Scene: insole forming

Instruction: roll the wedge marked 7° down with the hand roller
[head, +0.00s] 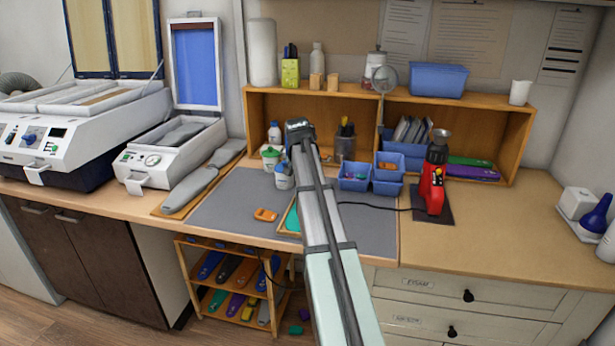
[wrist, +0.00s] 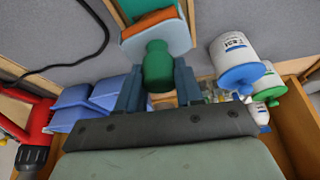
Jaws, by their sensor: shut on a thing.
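My gripper (wrist: 158,82) is shut on a dark green handle (wrist: 158,64) in the wrist view, which looks like the hand roller's. Just past the handle are a pale plate-like part and an orange bar (wrist: 152,21); I cannot tell whether the bar is the roller's drum or a wedge. Teal material shows beyond it, inside a wooden edge. In the head view my arm hides the gripper and roller. A small orange wedge-like piece (head: 265,214) lies on the grey mat, left of a wooden-edged board with a green piece (head: 292,217). No 7° mark is legible.
A red tool (head: 432,188) with a cable stands further right. The mat's left part is mostly clear.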

